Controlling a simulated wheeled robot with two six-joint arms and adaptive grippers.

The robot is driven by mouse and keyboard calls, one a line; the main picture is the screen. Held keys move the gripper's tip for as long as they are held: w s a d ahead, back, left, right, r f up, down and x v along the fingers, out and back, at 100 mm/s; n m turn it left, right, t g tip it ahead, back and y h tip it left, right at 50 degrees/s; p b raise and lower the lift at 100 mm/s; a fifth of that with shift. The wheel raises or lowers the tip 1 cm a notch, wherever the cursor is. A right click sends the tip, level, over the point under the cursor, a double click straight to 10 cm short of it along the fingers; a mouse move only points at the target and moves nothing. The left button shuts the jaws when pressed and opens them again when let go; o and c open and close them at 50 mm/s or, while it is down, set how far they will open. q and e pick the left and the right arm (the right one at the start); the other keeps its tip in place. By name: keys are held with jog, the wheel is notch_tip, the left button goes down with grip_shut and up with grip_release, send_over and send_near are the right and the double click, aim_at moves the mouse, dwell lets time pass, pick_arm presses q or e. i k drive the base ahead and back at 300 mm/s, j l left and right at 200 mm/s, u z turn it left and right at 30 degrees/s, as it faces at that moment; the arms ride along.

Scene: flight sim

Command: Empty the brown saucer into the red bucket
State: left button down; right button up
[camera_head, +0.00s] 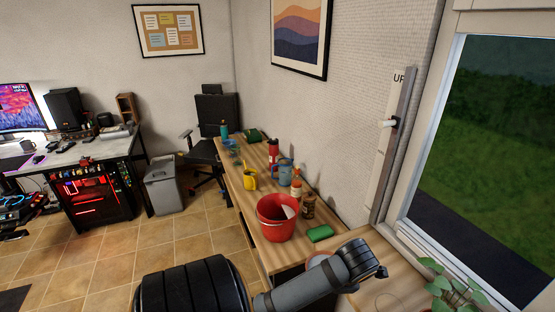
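The red bucket (268,230) stands upright on the wooden counter near the picture's centre, with something pale showing inside its mouth. I cannot make out a brown saucer for sure. A faint round outline (388,301) lies on the near counter at the bottom edge, and I cannot tell what it is. My own arm crosses the bottom of the picture from lower left to right, ending in a black joint in front of the bucket. No gripper fingers can be made out, and the arm hides part of the counter.
A green sponge (320,233) and a brown jar (308,206) sit right of the bucket. Bottles, a blue mug (285,170) and a yellow cup (249,180) stand behind it. A pale rounded thing (318,258) is partly behind my arm. A plant (455,285) stands lower right.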

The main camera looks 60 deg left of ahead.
aim_at(278, 213)
jog(key=u, duration=2)
